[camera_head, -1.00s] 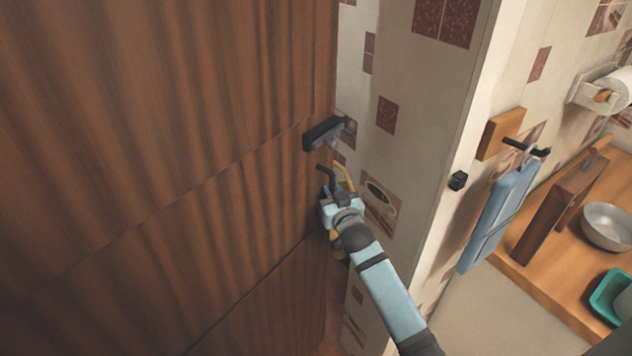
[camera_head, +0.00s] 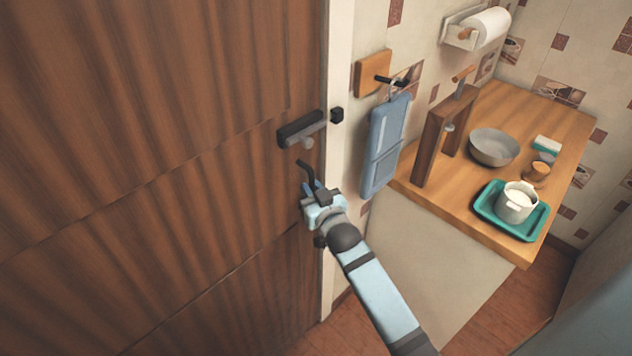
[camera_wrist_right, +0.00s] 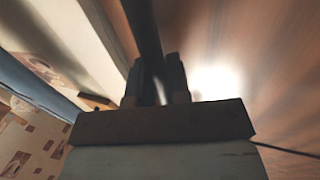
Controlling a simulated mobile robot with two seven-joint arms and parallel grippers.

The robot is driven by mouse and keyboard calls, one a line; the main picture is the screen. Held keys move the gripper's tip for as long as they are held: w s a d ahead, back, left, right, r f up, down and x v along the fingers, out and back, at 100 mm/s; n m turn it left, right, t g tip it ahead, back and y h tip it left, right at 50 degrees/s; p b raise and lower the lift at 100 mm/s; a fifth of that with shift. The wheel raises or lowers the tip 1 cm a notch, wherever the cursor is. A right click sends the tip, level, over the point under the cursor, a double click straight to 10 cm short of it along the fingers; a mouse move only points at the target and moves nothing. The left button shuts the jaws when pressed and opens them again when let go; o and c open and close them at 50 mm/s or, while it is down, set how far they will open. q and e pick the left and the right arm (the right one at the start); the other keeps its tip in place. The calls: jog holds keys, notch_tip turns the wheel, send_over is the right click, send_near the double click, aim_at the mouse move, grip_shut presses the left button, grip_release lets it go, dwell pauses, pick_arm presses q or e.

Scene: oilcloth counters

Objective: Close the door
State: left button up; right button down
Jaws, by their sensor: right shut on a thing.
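The brown wooden door (camera_head: 150,150) fills the left half of the head view. Its right edge lies along the white door frame (camera_head: 340,60), and I see no clear gap there. A dark door handle (camera_head: 300,128) sits near that edge. My right gripper (camera_head: 308,180) is at the door's edge just below the handle's dark bar in the head view. In the right wrist view a dark bar, which looks like part of the handle (camera_wrist_right: 145,28), runs up from between the close fingers of the gripper (camera_wrist_right: 155,85). My left gripper is not in view.
A wooden counter (camera_head: 480,225) on the right holds a grey bowl (camera_head: 493,147), a teal tray (camera_head: 490,222) with a white pot (camera_head: 516,202), and a wooden stand (camera_head: 437,140). A blue item (camera_head: 385,150) hangs from a wall hook beside the frame.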

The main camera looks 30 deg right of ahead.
jog(key=shift+s+f, duration=0.25)
jog(key=shift+s, duration=0.05)
jog(key=shift+s+d+f, duration=0.1)
jog(key=shift+s, duration=0.05)
jog(key=c, duration=1.3)
grip_release()
jog(key=shift+s, duration=0.1)
jog(key=shift+o, duration=1)
jog(key=shift+s+d+r, duration=0.1)
jog(key=shift+s+r, duration=0.2)
jog(key=shift+r, duration=0.05)
jog(key=shift+w+f, duration=0.1)
jog(key=shift+w, duration=0.05)
jog(key=s+b, duration=0.2)
jog(key=s, duration=1.2)
jog(key=shift+a, duration=0.45)
